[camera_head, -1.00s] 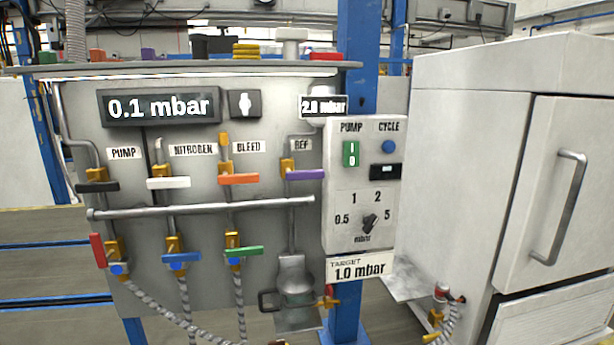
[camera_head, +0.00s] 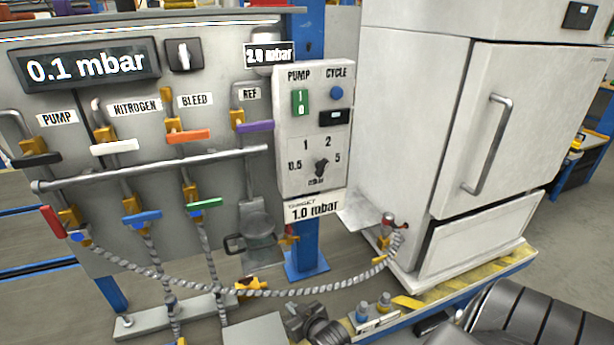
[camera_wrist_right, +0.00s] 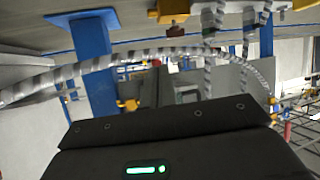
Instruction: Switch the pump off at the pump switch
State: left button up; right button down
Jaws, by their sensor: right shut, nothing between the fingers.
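The pump switch (camera_head: 300,103) is a green rocker marked I and 0. It sits under the PUMP label on the grey control box (camera_head: 283,153) in the head view. I cannot tell which side of it is pressed. My right gripper (camera_head: 510,318) shows as a dark form at the bottom right of the head view, low and well away from the switch. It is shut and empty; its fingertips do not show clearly. The right wrist view shows its black body with a green light (camera_wrist_right: 147,170). My left gripper is not in view.
A blue cycle button (camera_head: 336,93) and a selector knob (camera_head: 321,168) share the box. The display (camera_head: 90,63) reads 0.1 mbar. Coloured valve handles fill the panel at left. A braided hose (camera_head: 310,290) hangs across below. A white cabinet (camera_head: 410,130) stands at right.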

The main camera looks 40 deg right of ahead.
jog(key=w+d+r+m+t+h+p, duration=0.1)
jog(key=w+d+r+t, duration=0.15)
jog(key=r, duration=0.85)
jog(key=w+d+r+m+t+h, duration=0.1)
jog(key=w+d+r+t, duration=0.15)
jog(key=r, duration=0.75)
jog(key=s+d+r+t+h+p, duration=0.1)
jog(key=s+d+r+t+h, duration=0.1)
jog(key=r, duration=0.9)
jog(key=s+d+r+m+t+h, duration=0.1)
jog(key=s+d+r+t+h, duration=0.2)
jog(key=r, duration=0.9)
jog(key=shift+s+r+m+t+p, duration=0.3)
jog(key=shift+s+t+p, duration=0.15)
jog(key=shift+t, duration=0.25)
jog(key=shift+r, duration=0.1)
